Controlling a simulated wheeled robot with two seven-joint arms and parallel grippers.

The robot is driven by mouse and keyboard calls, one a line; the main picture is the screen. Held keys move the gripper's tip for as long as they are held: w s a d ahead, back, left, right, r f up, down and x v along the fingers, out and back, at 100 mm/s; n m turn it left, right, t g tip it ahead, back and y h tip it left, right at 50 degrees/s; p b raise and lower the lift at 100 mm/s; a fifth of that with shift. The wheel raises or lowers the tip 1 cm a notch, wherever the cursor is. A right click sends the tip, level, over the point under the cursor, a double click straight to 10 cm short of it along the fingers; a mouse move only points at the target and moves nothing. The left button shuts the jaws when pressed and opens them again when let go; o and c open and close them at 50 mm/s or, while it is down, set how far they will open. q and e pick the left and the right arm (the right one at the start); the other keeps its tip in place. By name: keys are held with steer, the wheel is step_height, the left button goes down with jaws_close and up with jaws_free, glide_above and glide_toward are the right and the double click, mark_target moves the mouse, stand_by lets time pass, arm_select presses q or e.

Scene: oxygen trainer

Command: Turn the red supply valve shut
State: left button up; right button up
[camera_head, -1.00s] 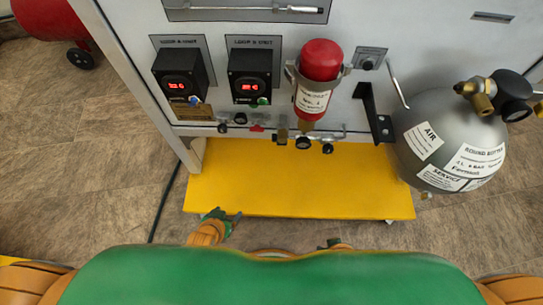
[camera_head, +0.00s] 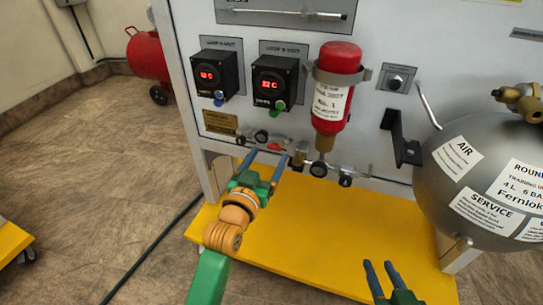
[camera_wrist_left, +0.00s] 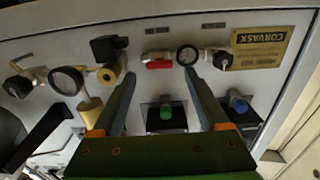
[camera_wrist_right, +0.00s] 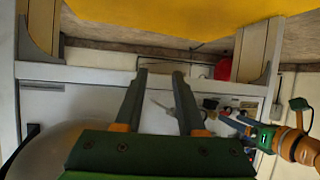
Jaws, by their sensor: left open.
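The red supply valve handle (camera_wrist_left: 158,64) shows in the left wrist view as a small red lever on a pipe on the panel, beside a round gauge (camera_wrist_left: 187,55). It lies roughly crosswise in that view. My left gripper (camera_head: 266,158) is open and empty, in front of the panel's lower pipework. In the left wrist view its fingertips (camera_wrist_left: 160,74) point at the panel, with the red handle between and just beyond them; I cannot tell whether they touch it. My right gripper (camera_head: 378,265) is open and empty, low over the yellow base; its fingers also show in the right wrist view (camera_wrist_right: 160,72).
Above the pipework are two black boxes with red displays (camera_head: 214,74) (camera_head: 275,82) and a red cylinder (camera_head: 334,90). A black bracket (camera_head: 400,138) juts out to the right. A grey air tank (camera_head: 470,175) stands at right. The yellow base (camera_head: 310,235) sticks out below.

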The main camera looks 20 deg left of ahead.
mark_target(274, 148)
arm_select(q)
steer(key=shift+w+b, duration=0.4)
steer(key=shift+w, duration=0.75)
steer(key=shift+w+d, duration=0.1)
steer(key=shift+w, duration=0.05)
jaws_close()
arm_select(e)
step_height(274, 148, up, 7)
steer(key=w+a+t+y, duration=0.1)
steer(key=w+t, duration=0.1)
steer(key=t, duration=0.2)
steer(key=shift+a+f, duration=0.15)
steer(key=shift+a, duration=0.05)
